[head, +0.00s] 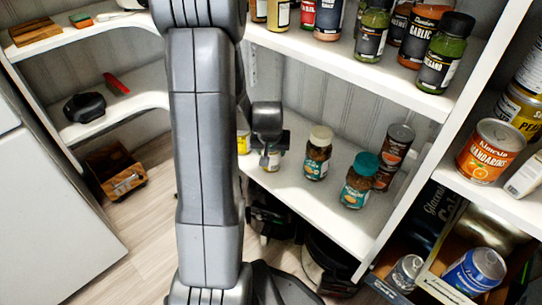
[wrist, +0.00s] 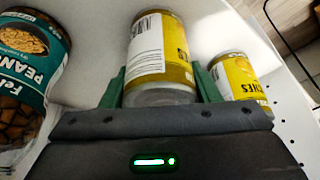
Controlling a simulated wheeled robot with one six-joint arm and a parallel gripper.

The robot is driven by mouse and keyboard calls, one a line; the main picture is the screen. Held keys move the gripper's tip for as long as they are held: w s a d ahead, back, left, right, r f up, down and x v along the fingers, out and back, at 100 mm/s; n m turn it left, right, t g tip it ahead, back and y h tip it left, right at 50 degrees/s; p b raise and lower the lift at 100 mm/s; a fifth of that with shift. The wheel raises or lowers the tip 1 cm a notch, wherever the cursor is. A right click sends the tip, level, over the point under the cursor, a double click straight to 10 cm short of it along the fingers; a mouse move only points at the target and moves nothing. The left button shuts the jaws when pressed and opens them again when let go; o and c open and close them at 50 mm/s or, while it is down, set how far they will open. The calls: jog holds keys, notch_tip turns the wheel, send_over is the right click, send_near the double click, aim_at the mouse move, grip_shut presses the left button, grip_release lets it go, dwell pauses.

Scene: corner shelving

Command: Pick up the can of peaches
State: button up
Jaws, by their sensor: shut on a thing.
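A yellow-labelled can (wrist: 160,50) with a white barcode panel stands between the two green fingers of my gripper (wrist: 160,82) in the wrist view. The fingers are shut on its sides. Its product name is mostly turned away. A second yellow can (wrist: 238,78), with letters ending in "CHES", stands just right of the right finger, apart from the held one. In the head view my gripper (head: 266,152) is at the left part of the middle shelf, with the held can (head: 273,160) partly hidden by it. The second can (head: 243,143) shows left of it. I cannot tell whether the held can touches the shelf.
The upper shelf (head: 350,75) with spice jars overhangs. Some shelf between the jars is bare.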

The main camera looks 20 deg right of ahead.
notch_tip(320, 180, up, 10)
jog(key=p, duration=0.4)
jog(key=shift+f, duration=0.25)
jog(key=shift+a+f+n+t+y+b, duration=0.15)
jog(key=shift+f+n+y+b, duration=0.2)
jog(key=shift+f+n, duration=0.75)
jog(key=shift+d+f+n+t+y+b, duration=0.25)
jog(key=shift+f+n, duration=0.35)
jog(key=shift+f, duration=1)
jog(key=shift+a+f+b, duration=0.2)
jog(key=shift+f+b, duration=0.95)
jog(key=shift+f, duration=0.55)
jog(key=shift+f+b, duration=0.35)
jog(key=o, duration=1.4)
jog(key=shift+r, duration=0.1)
jog(key=p+v, duration=0.4)
jog(key=v, duration=0.9)
jog(key=shift+r+p, duration=0.35)
jog(key=shift+p, duration=0.05)
